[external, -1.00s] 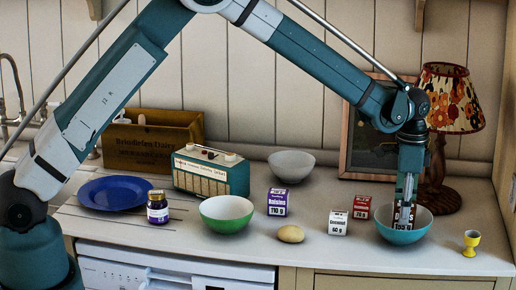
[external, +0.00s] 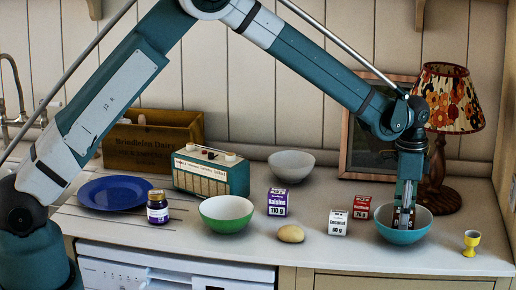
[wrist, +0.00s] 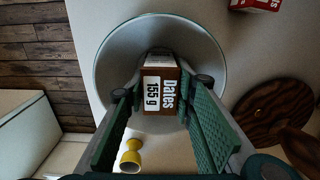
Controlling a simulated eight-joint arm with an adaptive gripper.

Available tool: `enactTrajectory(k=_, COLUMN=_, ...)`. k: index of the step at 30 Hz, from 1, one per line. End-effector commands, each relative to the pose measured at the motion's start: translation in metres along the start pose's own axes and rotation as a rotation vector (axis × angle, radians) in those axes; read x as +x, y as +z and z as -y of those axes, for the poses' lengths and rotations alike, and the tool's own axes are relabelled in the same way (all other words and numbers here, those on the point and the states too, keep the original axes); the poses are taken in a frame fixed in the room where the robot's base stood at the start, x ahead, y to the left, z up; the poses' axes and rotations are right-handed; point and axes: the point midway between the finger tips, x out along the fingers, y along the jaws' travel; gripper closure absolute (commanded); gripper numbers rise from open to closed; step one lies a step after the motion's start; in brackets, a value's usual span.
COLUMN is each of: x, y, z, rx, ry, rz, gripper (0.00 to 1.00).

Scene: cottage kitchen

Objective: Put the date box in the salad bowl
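The date box (wrist: 161,85), brown with a white label reading "Dates 155 g", is inside the teal bowl (external: 402,236) at the right of the counter. In the wrist view the bowl's pale inside (wrist: 120,60) surrounds the box. My gripper (wrist: 162,90) is directly above the bowl, pointing down. Its two green-padded fingers are spread, with a visible gap on each side of the box. In the external view the gripper (external: 406,208) and the bowl's wall partly hide the box.
Coconut (external: 338,223) and red (external: 362,207) boxes stand left of the bowl; a yellow egg cup (external: 471,243) stands right. A lamp (external: 447,110) and picture frame (external: 357,150) are behind. Green (external: 226,222) and grey (external: 291,165) bowls, raisin box (external: 277,202) and potato-like item (external: 290,234) stand farther left.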

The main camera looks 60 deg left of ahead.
Motion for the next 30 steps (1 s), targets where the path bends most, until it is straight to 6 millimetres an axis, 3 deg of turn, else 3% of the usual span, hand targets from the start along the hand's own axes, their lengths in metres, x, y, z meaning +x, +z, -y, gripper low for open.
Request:
enactTrajectory(k=1, x=0.0, y=0.0, z=0.0, rx=0.0, ry=0.0, rz=0.0, gripper=0.68)
enactTrajectory(k=3, x=0.0, y=0.0, z=0.0, rx=0.0, ry=0.0, rz=0.0, gripper=0.59)
enactTrajectory(k=20, x=-0.006, y=0.0, z=0.0, rx=0.0, ry=0.0, rz=0.0, gripper=0.59)
enactTrajectory(k=25, x=-0.015, y=0.0, z=0.0, rx=0.0, ry=0.0, rz=0.0, gripper=0.59)
enactTrajectory(k=30, x=-0.04, y=0.0, z=0.0, rx=0.0, ry=0.0, rz=0.0, gripper=0.59)
